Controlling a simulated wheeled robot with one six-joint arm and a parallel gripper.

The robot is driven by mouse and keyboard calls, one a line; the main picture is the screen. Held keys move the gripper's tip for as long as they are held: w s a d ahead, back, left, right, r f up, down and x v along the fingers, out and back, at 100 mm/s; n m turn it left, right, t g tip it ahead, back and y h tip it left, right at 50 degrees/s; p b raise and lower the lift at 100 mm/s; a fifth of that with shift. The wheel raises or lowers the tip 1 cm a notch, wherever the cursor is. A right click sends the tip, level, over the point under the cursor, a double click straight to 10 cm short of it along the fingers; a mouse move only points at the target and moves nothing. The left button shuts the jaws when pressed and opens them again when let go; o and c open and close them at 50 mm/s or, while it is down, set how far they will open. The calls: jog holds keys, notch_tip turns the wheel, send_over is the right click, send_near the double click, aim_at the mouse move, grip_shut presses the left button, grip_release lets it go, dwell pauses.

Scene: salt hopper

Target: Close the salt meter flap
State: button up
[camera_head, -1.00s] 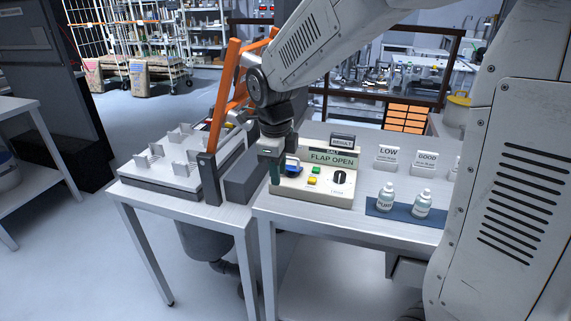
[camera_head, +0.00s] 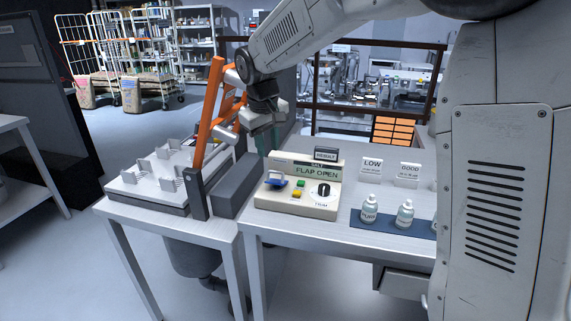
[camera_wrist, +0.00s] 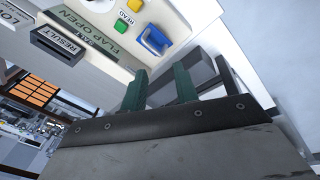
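The salt meter (camera_head: 298,186) is a cream box on the right-hand table, with a sign reading "SALT" and "FLAP OPEN". It has a blue part with a pale rim (camera_head: 276,180) at its left, a green button, a yellow button and a black dial. I cannot tell the blue part's exact position. The meter also shows upside down in the wrist view (camera_wrist: 100,12), with its blue part (camera_wrist: 153,42) near the top. My gripper (camera_head: 266,142) is above and behind the meter's left end. In the wrist view its green fingers (camera_wrist: 160,86) stand apart with nothing between them.
An orange frame (camera_head: 208,115) and a grey block (camera_head: 237,187) stand left of the meter. Several small white bottles (camera_head: 405,213) stand on a blue mat at right, before the "LOW" and "GOOD" signs (camera_head: 371,168).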

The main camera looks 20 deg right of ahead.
jog(key=n, duration=0.7)
send_over(273, 181)
jog(key=f, duration=0.7)
jog(key=shift+s+a, duration=0.1)
jog(key=shift+s, duration=0.15)
